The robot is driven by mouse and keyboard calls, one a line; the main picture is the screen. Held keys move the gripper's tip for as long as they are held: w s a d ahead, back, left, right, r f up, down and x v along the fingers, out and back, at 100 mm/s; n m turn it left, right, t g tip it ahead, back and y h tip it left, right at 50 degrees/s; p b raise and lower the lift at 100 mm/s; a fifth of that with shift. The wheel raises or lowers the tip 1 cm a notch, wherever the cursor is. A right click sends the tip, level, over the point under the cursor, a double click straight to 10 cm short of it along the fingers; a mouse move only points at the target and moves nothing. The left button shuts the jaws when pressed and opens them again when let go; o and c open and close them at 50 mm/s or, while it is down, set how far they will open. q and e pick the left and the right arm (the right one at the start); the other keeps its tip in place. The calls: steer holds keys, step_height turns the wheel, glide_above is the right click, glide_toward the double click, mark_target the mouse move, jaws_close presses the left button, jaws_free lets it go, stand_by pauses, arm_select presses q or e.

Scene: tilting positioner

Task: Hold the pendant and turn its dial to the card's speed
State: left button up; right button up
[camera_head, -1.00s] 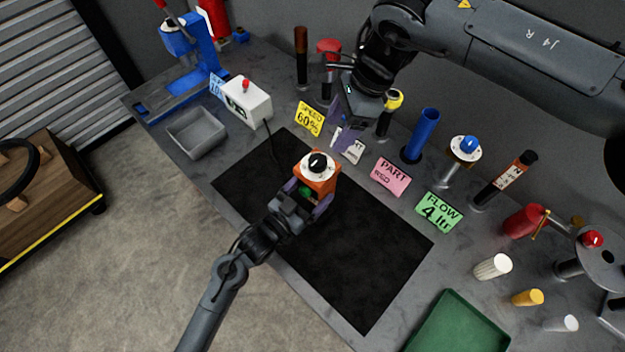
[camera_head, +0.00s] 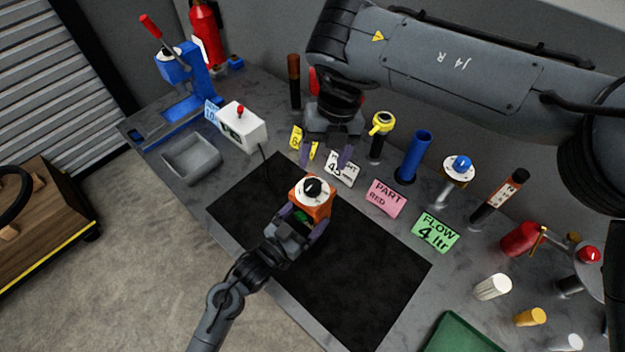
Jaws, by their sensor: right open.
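The orange pendant (camera_head: 322,205) is over the black mat, with a white dial (camera_head: 312,190) and black knob on its top face. My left gripper (camera_head: 303,218) is shut on the pendant, its purple fingers on either side of the lower body; a green part shows between them. My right gripper (camera_head: 326,158) is open and empty, fingers pointing down, just beyond the pendant and apart from it. The yellow speed card (camera_head: 296,138) stands behind my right gripper, mostly hidden; its 60% cannot be read now. The dial's setting is too small to read.
The black mat (camera_head: 350,270) is otherwise clear. Behind it stand a white card (camera_head: 341,170), a pink card (camera_head: 386,198) and a green card (camera_head: 435,232). A white box (camera_head: 243,128) with a red button and a grey bin (camera_head: 192,158) are at left.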

mark_target(312, 184)
steer(key=f, duration=0.3)
steer(key=a+f+t+h, duration=0.1)
steer(key=f, duration=0.2)
steer(key=a+f+h, duration=0.1)
steer(key=f, duration=0.2)
steer(key=shift+a+f, duration=0.1)
steer(key=shift+f, duration=0.05)
stand_by(0.4)
steer(key=shift+w, duration=0.1)
steer(key=c, duration=1.1)
